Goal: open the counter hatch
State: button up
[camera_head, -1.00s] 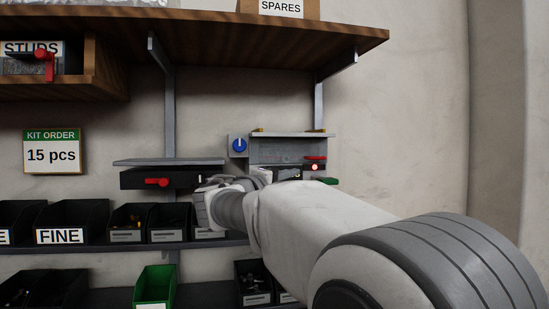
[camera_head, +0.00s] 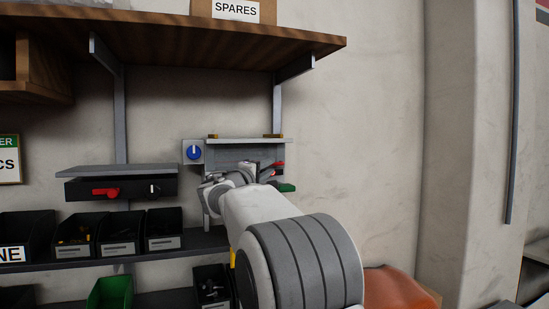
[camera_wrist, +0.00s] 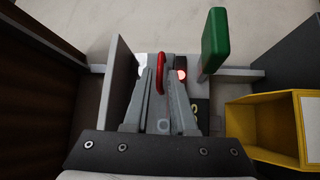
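The counter unit is a grey wall-mounted box with a flat grey plate (camera_head: 245,141) on top and brass-coloured hinges at its rear edge. I cannot tell for sure which panel is the hatch. A red handle (camera_wrist: 161,73) stands on the unit's face; a red part (camera_head: 279,165) shows in the head view too. My gripper (camera_wrist: 160,75) is open, its fingers pointing at the face with the red handle between or just beyond the tips. I cannot tell whether they touch it. In the head view my gripper (camera_head: 250,175) covers much of the face.
A grey plate (camera_wrist: 118,80) stands close on the left. A yellow bin (camera_wrist: 265,130) is lower right. A blue knob (camera_head: 194,152) is left of the unit.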

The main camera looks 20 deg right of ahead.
aim_at(275, 164)
jog(key=shift+p+x, duration=0.7)
jog(key=shift+x, duration=1.6)
grip_shut()
